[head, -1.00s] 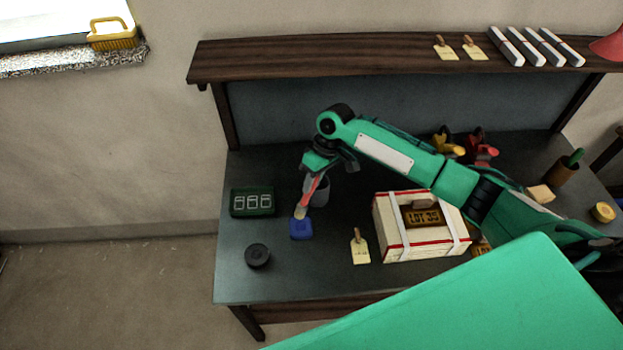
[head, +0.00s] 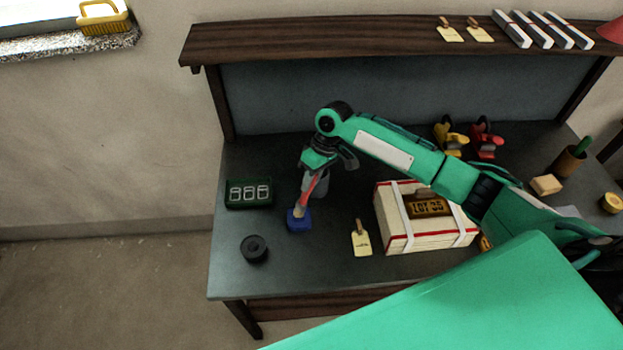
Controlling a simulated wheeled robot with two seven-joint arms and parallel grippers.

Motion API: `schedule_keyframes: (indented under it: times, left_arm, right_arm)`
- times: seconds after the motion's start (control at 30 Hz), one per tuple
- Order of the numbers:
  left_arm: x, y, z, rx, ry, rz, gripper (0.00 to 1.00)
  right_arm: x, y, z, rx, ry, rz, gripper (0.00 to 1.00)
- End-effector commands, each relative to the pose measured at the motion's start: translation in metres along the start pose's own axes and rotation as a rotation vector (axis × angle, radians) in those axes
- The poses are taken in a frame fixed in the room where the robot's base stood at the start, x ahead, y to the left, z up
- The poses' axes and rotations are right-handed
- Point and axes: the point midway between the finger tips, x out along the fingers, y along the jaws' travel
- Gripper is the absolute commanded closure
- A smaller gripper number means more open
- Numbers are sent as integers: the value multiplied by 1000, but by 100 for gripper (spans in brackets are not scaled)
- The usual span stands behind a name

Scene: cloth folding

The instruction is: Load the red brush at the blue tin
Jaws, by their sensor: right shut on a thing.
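The red brush (head: 309,189) has a red handle and a pale bristle end pointing down. My right gripper (head: 316,173) is shut on its handle, over the left part of the bench. The blue tin (head: 298,224) is a small, low blue box on the bench. The bristle end overlaps the tin's top in the picture; I cannot tell how deep it reaches into it. My left gripper is not in view.
A green counter box (head: 249,193), a black round piece (head: 254,249), a tag (head: 361,239) and a strapped white box (head: 400,232) surround the tin. Bare bench (head: 300,275) lies in front.

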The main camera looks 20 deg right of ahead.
Motion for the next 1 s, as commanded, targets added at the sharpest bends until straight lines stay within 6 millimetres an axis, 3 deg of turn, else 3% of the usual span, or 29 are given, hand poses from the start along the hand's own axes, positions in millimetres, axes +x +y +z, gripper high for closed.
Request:
schedule_keyframes:
  times: [1.0]
  left_arm:
    - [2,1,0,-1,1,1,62]
  right_arm:
    - [8,2,0,0,0,-1,97]
